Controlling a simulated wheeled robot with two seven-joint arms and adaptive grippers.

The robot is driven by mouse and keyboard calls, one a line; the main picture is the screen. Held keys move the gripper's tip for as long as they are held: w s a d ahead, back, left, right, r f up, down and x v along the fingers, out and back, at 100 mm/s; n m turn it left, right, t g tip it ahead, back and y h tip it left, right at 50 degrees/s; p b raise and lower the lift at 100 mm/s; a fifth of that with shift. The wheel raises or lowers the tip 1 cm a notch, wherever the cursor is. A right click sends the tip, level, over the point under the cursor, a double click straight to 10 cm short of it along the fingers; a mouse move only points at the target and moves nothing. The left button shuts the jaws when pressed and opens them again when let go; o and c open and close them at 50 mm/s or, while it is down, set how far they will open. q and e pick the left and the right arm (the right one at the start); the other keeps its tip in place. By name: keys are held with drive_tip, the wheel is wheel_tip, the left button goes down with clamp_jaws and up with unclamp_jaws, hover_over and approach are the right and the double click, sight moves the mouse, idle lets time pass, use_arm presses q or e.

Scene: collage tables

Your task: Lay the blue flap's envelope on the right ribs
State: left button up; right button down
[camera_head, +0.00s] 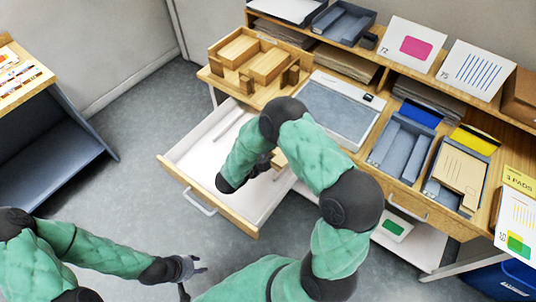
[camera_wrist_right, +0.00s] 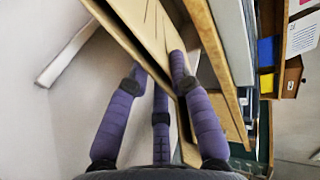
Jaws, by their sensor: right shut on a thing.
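My right gripper (camera_wrist_right: 160,95) is shut on a flat tan piece with thin lines (camera_wrist_right: 150,22), which looks like an envelope. It is over the open white drawer (camera_head: 190,155); in the head view my arm hides most of the grip, and a bit of tan (camera_head: 279,160) shows. The blue flap (camera_head: 420,112) stands behind a grey tray (camera_head: 401,146); it also shows in the wrist view (camera_wrist_right: 266,52). A wooden rack (camera_head: 217,68) with two raised wooden parts stands left on the desk; I cannot tell which ribs are meant. My left gripper (camera_head: 190,267) looks open and empty, low at the front.
A yellow flap (camera_head: 475,139) stands behind a tray with tan envelopes (camera_head: 459,169). A grey flat device (camera_head: 335,112) lies between the rack and trays. Cards (camera_head: 413,45) stand on the shelf. The drawer's wooden front (camera_head: 207,196) juts out over open floor.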

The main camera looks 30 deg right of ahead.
drive_tip(key=c, duration=1)
unclamp_jaws()
drive_tip(key=shift+a, duration=0.15)
drive_tip(key=shift+v, duration=5.95)
